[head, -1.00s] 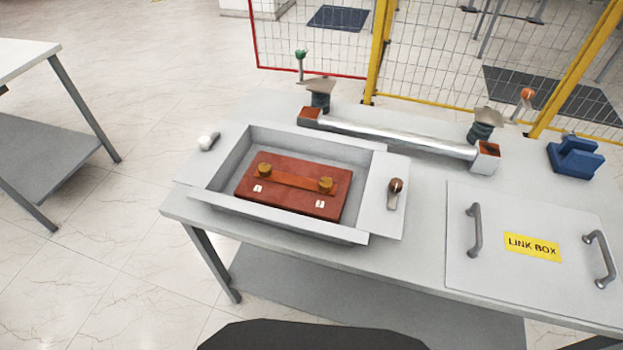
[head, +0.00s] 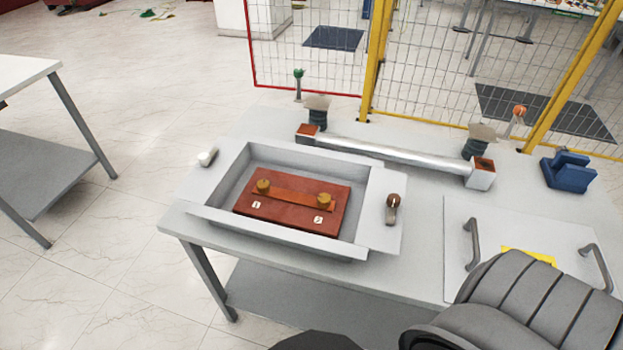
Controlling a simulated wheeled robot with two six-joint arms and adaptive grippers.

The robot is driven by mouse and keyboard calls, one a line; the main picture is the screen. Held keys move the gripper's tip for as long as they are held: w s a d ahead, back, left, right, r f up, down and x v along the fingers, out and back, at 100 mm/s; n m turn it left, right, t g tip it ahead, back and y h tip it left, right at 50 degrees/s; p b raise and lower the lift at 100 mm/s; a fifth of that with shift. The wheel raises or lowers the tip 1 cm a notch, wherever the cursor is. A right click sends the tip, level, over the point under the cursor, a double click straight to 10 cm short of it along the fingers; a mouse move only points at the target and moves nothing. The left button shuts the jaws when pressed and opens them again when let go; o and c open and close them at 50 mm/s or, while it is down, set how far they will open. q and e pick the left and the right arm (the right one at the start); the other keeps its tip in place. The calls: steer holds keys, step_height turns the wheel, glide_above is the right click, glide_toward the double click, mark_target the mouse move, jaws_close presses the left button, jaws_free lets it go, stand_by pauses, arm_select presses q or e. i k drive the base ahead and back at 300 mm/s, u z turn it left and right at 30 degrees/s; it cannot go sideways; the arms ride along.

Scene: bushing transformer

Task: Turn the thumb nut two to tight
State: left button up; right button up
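Two brass thumb nuts sit on an orange-brown link bar (head: 293,198) in the head view. The left thumb nut (head: 263,186) has a small white label beside it that looks like 1. The right thumb nut (head: 324,200) has a label too blurred to read surely. The bar lies on a red-brown block (head: 275,217) inside an open grey box (head: 213,214) on the table. How tight either nut is cannot be told. Neither of my grippers is in view. A dark grey ribbed part of my arm shows at the lower right, well away from the nuts.
A silver tube (head: 400,153) lies behind the box. A brown-knobbed lever (head: 392,209) stands on the box's right flange. A handled lid (head: 480,218) lies at right, partly hidden by my arm. A blue block (head: 567,171) sits at far right. Space above the box is clear.

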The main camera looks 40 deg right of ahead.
mark_target(324, 200)
steer(key=k, duration=0.75)
steer(key=z, duration=1.45)
steer(key=i, duration=0.35)
steer(key=z, duration=0.05)
